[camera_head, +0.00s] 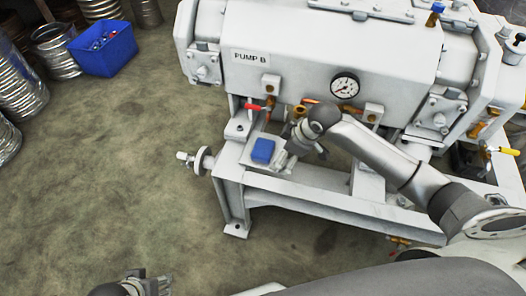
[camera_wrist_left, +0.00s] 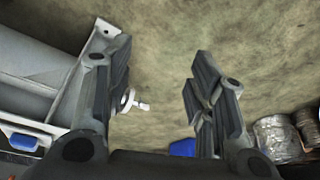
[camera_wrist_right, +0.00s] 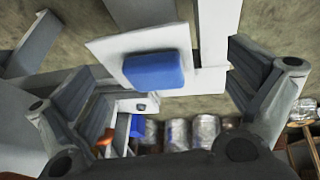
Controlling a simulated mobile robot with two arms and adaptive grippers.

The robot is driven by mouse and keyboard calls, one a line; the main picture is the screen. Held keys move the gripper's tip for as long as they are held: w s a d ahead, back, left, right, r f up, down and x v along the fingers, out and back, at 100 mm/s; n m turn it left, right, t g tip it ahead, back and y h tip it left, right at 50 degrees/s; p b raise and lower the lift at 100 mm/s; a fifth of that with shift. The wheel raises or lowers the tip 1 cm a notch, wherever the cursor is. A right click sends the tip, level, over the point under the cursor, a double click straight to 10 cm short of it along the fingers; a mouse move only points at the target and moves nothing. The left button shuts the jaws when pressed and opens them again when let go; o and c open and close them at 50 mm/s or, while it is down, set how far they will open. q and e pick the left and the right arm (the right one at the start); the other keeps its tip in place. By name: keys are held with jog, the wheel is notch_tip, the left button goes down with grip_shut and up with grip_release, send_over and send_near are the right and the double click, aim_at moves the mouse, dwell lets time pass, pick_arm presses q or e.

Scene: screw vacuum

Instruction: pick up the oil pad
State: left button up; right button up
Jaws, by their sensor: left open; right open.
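The oil pad looks like a small blue block (camera_head: 263,150) lying on the light plate (camera_head: 247,160) at the left end of the pump's frame. My right gripper (camera_head: 284,158) is open just to the right of the pad in the head view. In the right wrist view the blue pad (camera_wrist_right: 154,70) lies beyond and between the spread fingers, apart from both. My left gripper (camera_head: 150,287) is at the bottom edge of the head view, low and left of the frame. The left wrist view shows its fingers (camera_wrist_left: 160,78) open and empty.
Pump B (camera_head: 315,45) stands above the frame, with a red-handled valve (camera_head: 254,107) and gauge (camera_head: 344,86) near my right gripper. A knobbed fitting (camera_head: 197,160) juts from the frame's left end. A blue bin (camera_head: 105,50) stands back left.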

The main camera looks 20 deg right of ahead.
aim_at(264, 148)
jog(key=w+a, duration=0.2)
jog(key=w, duration=0.2)
jog(key=shift+w+a+b, duration=0.15)
jog(key=shift+a+b, duration=0.25)
jog(key=b+x, duration=0.1)
jog(key=x, duration=0.4)
jog(key=shift+w+a+b, duration=0.1)
jog(key=shift+w+b, duration=0.1)
jog(key=shift+b, duration=0.2)
pick_arm(q)
jog(key=shift+s+a+r, duration=0.1)
jog(key=shift+s+r, duration=0.45)
jog(key=shift+r, duration=0.35)
pick_arm(e)
jog(key=shift+c, duration=0.3)
jog(key=c, duration=0.8)
